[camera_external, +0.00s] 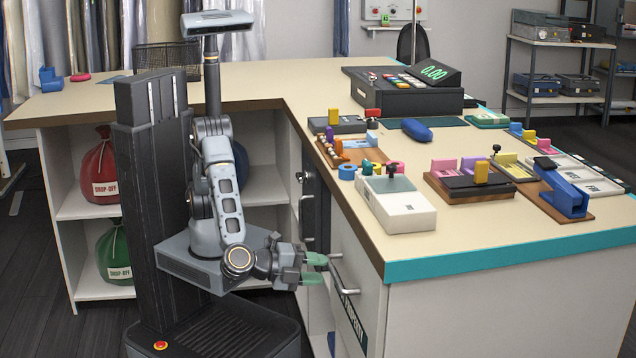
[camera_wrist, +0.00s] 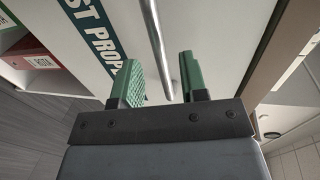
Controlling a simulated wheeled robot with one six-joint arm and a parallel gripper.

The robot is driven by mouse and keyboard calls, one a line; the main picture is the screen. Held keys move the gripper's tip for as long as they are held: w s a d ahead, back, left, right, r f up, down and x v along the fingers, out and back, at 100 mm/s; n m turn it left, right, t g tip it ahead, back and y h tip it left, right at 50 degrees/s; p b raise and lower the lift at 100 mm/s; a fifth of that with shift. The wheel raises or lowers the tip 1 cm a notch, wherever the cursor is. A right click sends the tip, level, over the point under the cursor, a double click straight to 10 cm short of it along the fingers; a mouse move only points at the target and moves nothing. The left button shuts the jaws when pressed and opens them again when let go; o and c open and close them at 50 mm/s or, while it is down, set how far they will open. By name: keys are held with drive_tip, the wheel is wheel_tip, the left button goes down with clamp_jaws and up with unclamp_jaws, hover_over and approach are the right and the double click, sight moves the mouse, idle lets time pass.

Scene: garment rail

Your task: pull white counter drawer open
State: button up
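The white counter drawer (camera_external: 360,264) is at the near end of the counter's inner side, its front looking flush with the counter. Its metal bar handle (camera_external: 343,278) sticks out from the front. My gripper (camera_external: 316,269) is beside the handle, with its green fingers pointing at the drawer front. In the wrist view the fingers (camera_wrist: 167,80) are apart, and the handle bar (camera_wrist: 157,40) runs down into the gap between them. I see a gap on both sides of the bar. Whether the bar is fully between the fingertips in depth is hard to tell.
A dark green lettered label (camera_wrist: 98,30) is on the white front left of the fingers; it also shows below the handle (camera_external: 350,322). The counter top (camera_external: 300,85) carries a register (camera_external: 405,95) and a white box (camera_external: 396,207). Open shelves (camera_external: 75,205) hold drop-off bags.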

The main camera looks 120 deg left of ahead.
sight(333, 267)
drive_tip(key=shift+x, duration=2.1)
clamp_jaws()
